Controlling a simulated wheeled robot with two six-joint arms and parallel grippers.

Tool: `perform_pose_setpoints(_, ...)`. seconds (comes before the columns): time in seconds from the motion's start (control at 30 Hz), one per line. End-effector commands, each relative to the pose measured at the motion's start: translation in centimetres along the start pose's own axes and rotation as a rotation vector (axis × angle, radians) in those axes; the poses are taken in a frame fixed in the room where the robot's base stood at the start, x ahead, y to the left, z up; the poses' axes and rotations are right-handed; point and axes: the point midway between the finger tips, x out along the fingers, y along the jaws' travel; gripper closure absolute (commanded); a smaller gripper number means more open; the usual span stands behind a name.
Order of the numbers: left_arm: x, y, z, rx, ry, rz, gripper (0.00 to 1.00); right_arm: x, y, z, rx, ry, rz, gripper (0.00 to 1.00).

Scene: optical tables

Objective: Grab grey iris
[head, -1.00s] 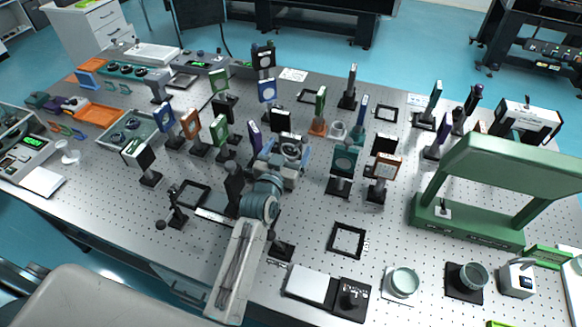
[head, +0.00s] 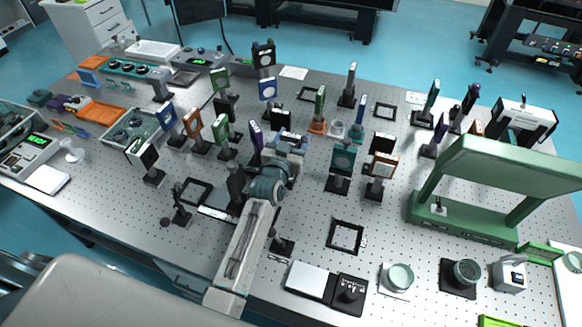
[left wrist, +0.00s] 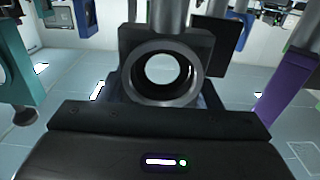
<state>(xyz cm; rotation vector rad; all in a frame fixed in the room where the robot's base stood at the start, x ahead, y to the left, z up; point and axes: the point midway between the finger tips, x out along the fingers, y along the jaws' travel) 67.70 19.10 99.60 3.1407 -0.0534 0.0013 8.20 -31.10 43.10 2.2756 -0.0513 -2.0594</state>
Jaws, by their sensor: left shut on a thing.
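The grey iris (left wrist: 165,72) shows in the left wrist view as a dark square mount with a grey ring and a bright round opening, directly in front of my left gripper. In the head view my left gripper (head: 291,143) is over the middle of the optical table, and my arm and hand largely hide the iris. The gripper is shut on the iris. Its fingertips are hard to make out in both views. I cannot tell whether the iris base touches the table. My right gripper is not in view.
Upright optics crowd around the hand: a black one (head: 281,118) behind, a purple one (head: 256,137) at left, a teal one (head: 342,160) at right. A green frame (head: 465,230) stands at right. The perforated table (head: 300,235) has free room at front centre.

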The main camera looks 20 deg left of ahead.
Motion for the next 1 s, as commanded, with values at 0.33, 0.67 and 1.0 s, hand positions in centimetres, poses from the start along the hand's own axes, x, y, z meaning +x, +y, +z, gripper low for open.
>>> perform_pose_setpoints(0.33,0.0,0.0,-0.2,0.001,0.003,0.0,1.0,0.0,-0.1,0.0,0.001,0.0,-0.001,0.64)
perform_pose_setpoints(0.67,0.0,0.0,-5.0,0.001,0.008,-0.001,1.0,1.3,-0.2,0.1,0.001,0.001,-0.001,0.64)
perform_pose_setpoints(1.0,0.0,0.0,-9.8,-0.001,0.005,0.0,1.0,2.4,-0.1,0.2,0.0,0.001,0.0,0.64)
